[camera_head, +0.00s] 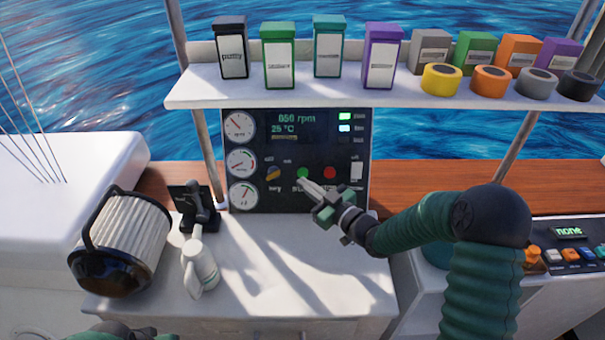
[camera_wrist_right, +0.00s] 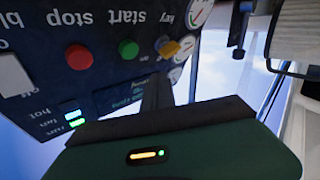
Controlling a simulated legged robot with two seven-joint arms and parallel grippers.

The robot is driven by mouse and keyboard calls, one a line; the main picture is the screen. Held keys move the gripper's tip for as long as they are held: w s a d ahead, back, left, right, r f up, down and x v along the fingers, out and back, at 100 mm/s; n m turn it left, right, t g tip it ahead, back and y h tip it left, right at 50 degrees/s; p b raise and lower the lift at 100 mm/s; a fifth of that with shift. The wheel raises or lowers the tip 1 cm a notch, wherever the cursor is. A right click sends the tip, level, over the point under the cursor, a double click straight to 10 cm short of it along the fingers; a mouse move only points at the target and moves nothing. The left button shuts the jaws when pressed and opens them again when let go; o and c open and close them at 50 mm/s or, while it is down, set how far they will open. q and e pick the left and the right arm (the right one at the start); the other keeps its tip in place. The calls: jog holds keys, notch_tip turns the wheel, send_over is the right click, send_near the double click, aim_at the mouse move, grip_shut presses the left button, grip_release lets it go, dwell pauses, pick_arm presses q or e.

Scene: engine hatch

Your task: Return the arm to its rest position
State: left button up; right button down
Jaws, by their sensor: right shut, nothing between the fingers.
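My right gripper (camera_head: 306,185) is shut and empty, with its tips in front of the lower part of the engine panel (camera_head: 322,135), close to the green start button (camera_head: 302,173). I cannot tell whether they touch the panel. In the right wrist view the closed fingers (camera_wrist_right: 157,90) point at the upside-down panel, near the green button (camera_wrist_right: 128,49) and the yellow key switch (camera_wrist_right: 169,47). My right arm (camera_head: 420,225) reaches in from the lower right. A green part of my left arm (camera_head: 125,334) shows at the bottom left edge; its fingers are hidden.
A shelf (camera_head: 300,95) with boxes and tape rolls hangs above the panel. A pleated filter (camera_head: 125,235), a white bottle (camera_head: 200,262) and a dark lever (camera_head: 199,208) stand left on the white counter (camera_head: 290,265). A button console (camera_head: 570,245) is at right. The counter's middle is clear.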

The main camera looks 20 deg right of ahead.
jog(key=s+f+m+g+h+p, duration=0.2)
jog(key=s+g, duration=0.4)
jog(key=s, duration=0.8)
jog(key=s+f+m+g+h+p, duration=0.2)
jog(key=s+m+g+h+p, duration=0.2)
jog(key=s, duration=1.1)
jog(key=m+g+h, duration=0.1)
jog(key=g, duration=0.2)
jog(key=shift+s+d+p, duration=0.2)
jog(key=shift+d+p, duration=0.05)
jog(key=shift+p, duration=0.15)
jog(key=shift+a, duration=0.25)
jog(key=shift+d, duration=0.15)
